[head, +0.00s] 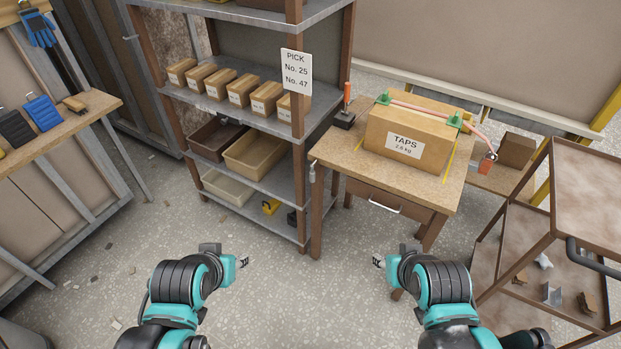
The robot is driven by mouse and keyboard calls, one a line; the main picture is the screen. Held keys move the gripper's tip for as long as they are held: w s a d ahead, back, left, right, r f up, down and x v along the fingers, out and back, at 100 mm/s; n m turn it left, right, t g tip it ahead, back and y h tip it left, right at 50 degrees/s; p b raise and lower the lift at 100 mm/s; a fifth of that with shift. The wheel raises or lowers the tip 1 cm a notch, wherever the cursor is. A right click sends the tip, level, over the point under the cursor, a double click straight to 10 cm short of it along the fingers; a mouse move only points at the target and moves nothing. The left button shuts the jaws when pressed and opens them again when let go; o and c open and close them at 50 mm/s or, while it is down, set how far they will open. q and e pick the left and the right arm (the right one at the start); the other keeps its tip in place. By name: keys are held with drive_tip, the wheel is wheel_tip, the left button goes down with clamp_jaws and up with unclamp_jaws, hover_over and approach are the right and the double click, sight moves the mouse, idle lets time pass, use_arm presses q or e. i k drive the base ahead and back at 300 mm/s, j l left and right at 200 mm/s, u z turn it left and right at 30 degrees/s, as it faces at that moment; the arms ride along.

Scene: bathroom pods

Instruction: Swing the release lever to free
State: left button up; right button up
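A lever with an upright orange handle (347,93) stands on a black base (344,119) at the left back corner of a small wooden table (340,152). I take it to be the release lever. Beside it on the table is a cardboard box (408,138) labelled TAPS, 2.6 kg, with green clamps and a pinkish strap across its top. My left gripper (244,263) and my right gripper (377,262) are held low in front of the table, apart from the lever and touching nothing visible. Their fingertips are too small to tell open from shut.
A shelf rack (262,120) with small boxes and bins stands left of the table. A workbench (75,120) is at far left. A rusty trolley (590,195) stands close at right. A drawer handle (384,206) sticks out of the table front. The floor between is mostly clear.

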sight(312, 173)
drive_tip(key=z, duration=0.4)
drive_tip(key=i+j+z, duration=0.1)
drive_tip(key=j+z, duration=0.15)
drive_tip(key=z, duration=0.2)
drive_tip(key=j+z, duration=0.4)
drive_tip(key=i+j+z, duration=0.1)
drive_tip(key=z, duration=0.35)
drive_tip(key=j+z, duration=0.4)
drive_tip(key=k+j+z, duration=0.1)
drive_tip(key=j, duration=0.35)
drive_tip(key=k+j+z, duration=0.1)
drive_tip(key=j, duration=0.35)
drive_tip(key=k+j+z, duration=0.1)
drive_tip(key=j, duration=0.35)
drive_tip(key=k+j+z, duration=0.1)
drive_tip(key=k+j, duration=0.15)
drive_tip(key=j, duration=0.2)
drive_tip(key=k+j+z, duration=0.1)
drive_tip(key=j, duration=0.35)
drive_tip(key=k+j+z, duration=0.1)
drive_tip(key=k+j, duration=0.15)
drive_tip(key=j, duration=0.15)
drive_tip(key=k+j+z, duration=0.1)
drive_tip(key=j, duration=0.3)
drive_tip(key=k+j, duration=0.35)
drive_tip(key=j, duration=0.15)
